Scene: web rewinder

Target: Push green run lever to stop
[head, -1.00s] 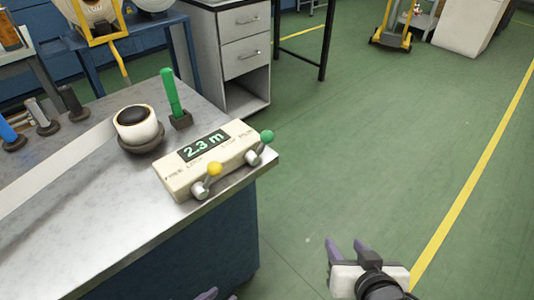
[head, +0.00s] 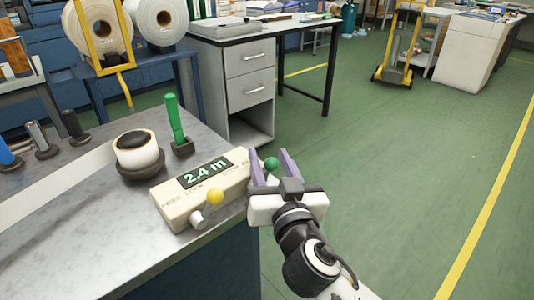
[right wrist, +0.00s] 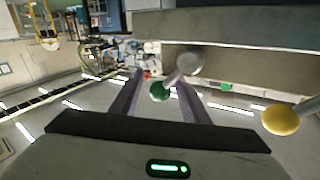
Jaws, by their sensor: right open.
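The green-knobbed run lever (head: 271,164) is at the box's right end. A yellow-knobbed lever (head: 215,196) is at its left end and also shows in the right wrist view (right wrist: 281,120). My right gripper (head: 268,153) is open, its purple fingers on either side of the green knob. In the right wrist view the green knob (right wrist: 159,91) appears between the fingers; contact cannot be told. The lever's shaft is mostly hidden in the head view. My left gripper is not in view.
A roll in a dark cup (head: 136,153) and a green marker in a holder (head: 174,120) stand behind the box. A drawer cabinet (head: 244,85) and a dark-legged table stand beyond. The green floor to the right is clear.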

